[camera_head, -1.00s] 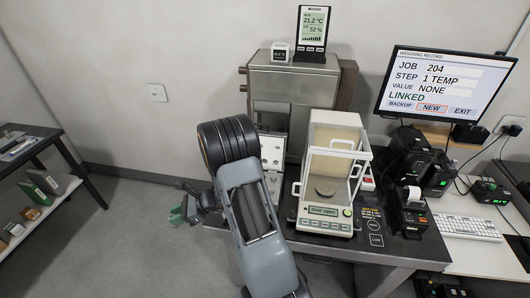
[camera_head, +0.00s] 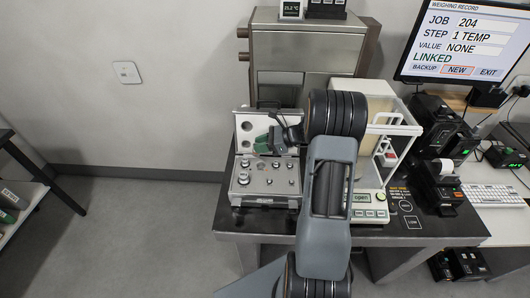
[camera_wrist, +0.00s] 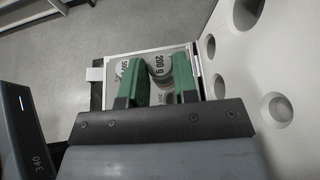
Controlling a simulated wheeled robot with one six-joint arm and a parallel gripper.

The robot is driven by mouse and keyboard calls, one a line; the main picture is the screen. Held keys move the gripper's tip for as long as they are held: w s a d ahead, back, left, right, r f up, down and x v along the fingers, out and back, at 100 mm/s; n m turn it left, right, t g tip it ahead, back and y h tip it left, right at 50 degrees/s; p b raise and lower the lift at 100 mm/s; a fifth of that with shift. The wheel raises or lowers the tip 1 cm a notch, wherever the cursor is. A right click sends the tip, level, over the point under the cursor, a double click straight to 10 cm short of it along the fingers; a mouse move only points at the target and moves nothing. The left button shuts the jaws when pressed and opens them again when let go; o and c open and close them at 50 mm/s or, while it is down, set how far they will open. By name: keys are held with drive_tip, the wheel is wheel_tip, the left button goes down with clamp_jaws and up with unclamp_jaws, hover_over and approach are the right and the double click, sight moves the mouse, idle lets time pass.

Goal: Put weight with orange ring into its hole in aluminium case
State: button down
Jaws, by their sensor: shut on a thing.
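The aluminium case (camera_head: 237,196) lies open at the table's left end, its lid upright behind it. Several metal weights stand in its tray. My gripper (camera_head: 270,145) is in front of the lid, above the back of the tray. In the wrist view the green fingers of my gripper (camera_wrist: 158,82) are shut on a grey metal weight (camera_wrist: 160,72), mostly hidden between them. Labels reading 200 g and 500 g show below, beside and past the fingers. No orange ring can be made out.
The case lid (camera_wrist: 220,75), with round holes, rises close on the right in the wrist view. The balance (camera_head: 368,212) stands right of my arm, partly hidden by it. A metal cabinet (camera_head: 308,55) is behind. The floor left of the table is clear.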

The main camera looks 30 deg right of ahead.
drive_tip(key=d, duration=0.1)
drive_tip(key=b, duration=0.4)
hover_over(266, 165)
drive_tip(key=shift+w+a+f, duration=0.15)
drive_tip(key=shift+f, duration=2.5)
drive_tip(key=shift+f, duration=0.25)
drive_tip(key=shift+f+b, duration=0.8)
drive_tip(key=shift+f, duration=0.35)
drive_tip(key=shift+f, duration=0.15)
